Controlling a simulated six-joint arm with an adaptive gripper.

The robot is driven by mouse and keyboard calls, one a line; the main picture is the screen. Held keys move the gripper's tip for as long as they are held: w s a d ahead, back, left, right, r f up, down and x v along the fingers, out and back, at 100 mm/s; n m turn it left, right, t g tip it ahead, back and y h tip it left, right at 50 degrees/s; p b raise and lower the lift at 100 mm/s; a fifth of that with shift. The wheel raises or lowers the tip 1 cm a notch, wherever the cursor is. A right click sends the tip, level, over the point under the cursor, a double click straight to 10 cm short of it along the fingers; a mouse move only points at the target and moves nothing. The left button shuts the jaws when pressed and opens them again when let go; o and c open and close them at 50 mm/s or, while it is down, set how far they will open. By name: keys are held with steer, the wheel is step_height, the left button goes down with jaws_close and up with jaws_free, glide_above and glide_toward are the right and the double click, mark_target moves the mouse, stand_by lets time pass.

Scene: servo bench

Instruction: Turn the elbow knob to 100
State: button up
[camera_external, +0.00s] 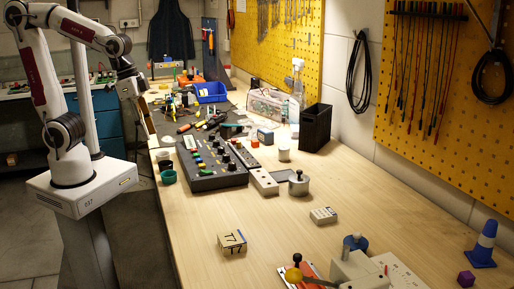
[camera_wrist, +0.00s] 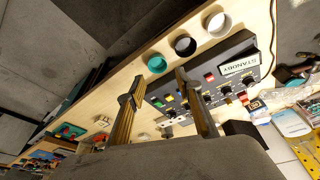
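A dark control panel (camera_external: 203,183) lies on the wooden bench in the external view, with coloured buttons and a row of black knobs (camera_external: 239,152) along its right side. The panel also shows in the wrist view (camera_wrist: 232,55), with a STANDBY display (camera_wrist: 240,64) and several dark knobs (camera_wrist: 226,91). The knob labels are too small to read, so I cannot tell which is the elbow knob. My gripper (camera_wrist: 160,78) is open, its two fingers well apart with nothing seen between them. In the external view it hangs near the bench's left edge, left of the panel and apart from it.
Small cups, one teal (camera_wrist: 157,64), one black (camera_wrist: 185,46) and one white (camera_wrist: 216,23), stand beside the panel. A grey round base with a black knob (camera_external: 298,183) stands right of it. Tools and a blue bin (camera_external: 211,92) crowd the far bench.

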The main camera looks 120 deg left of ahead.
steer(key=shift+n, duration=0.9)
steer(key=w+a+f, duration=0.1)
steer(key=w+a, duration=0.1)
steer(key=a, duration=0.2)
steer(key=w+a+f, duration=0.1)
steer(key=w+a, duration=0.2)
steer(key=a, duration=0.1)
steer(key=w+a+f, duration=0.2)
steer(key=a, duration=0.3)
steer(key=shift+w+a, duration=0.1)
steer(key=shift+w, duration=0.2)
steer(key=t+y, duration=0.1)
glide_toward(221, 150)
steer(key=a, duration=0.1)
steer(key=shift+s+f+m, duration=0.2)
steer(key=shift+s+m, duration=0.2)
steer(key=shift+x, duration=3.9)
steer(key=shift+c, duration=0.4)
jaws_close()
